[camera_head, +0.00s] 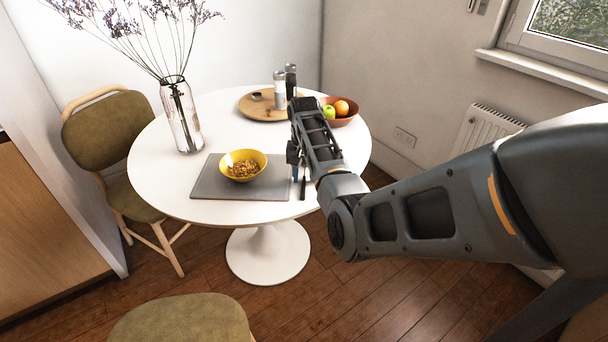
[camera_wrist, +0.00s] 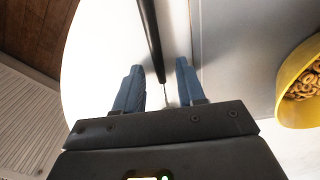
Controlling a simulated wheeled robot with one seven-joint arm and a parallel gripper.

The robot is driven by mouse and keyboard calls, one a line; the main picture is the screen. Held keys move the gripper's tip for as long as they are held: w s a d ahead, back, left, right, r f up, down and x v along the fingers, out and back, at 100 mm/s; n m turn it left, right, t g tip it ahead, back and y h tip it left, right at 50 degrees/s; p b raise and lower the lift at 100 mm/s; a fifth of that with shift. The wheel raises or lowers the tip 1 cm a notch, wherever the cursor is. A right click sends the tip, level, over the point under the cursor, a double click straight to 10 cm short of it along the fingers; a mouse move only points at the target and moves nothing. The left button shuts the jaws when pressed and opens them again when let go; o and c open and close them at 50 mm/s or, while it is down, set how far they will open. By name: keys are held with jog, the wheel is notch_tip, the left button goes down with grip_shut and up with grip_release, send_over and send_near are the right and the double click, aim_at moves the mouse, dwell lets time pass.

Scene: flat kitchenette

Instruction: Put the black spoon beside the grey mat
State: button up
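The black spoon (camera_head: 303,188) lies on the white table, just right of the grey mat (camera_head: 210,187). In the wrist view the spoon's dark handle (camera_wrist: 149,35) runs down toward the gap between my fingers, with a thin shiny part near its lower end. The grey mat (camera_wrist: 235,50) lies to its right there, with a strip of white table between them. My gripper (camera_head: 297,172) is low over the table by the mat's right edge. In the wrist view my gripper (camera_wrist: 159,88) has its blue fingers apart, not touching the spoon. The rest of the spoon is hidden.
A yellow bowl of cereal (camera_head: 232,158) stands on the mat. Behind are a wooden tray (camera_head: 256,110) with shakers and a brown bowl of fruit (camera_head: 347,119). A glass vase (camera_head: 181,125) stands at the left. The table's front rim (camera_head: 180,209) is clear.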

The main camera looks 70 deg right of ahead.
aim_at(304, 179)
notch_tip(304, 179, up, 12)
jog(key=shift+r, duration=0.15)
dwell(0.3)
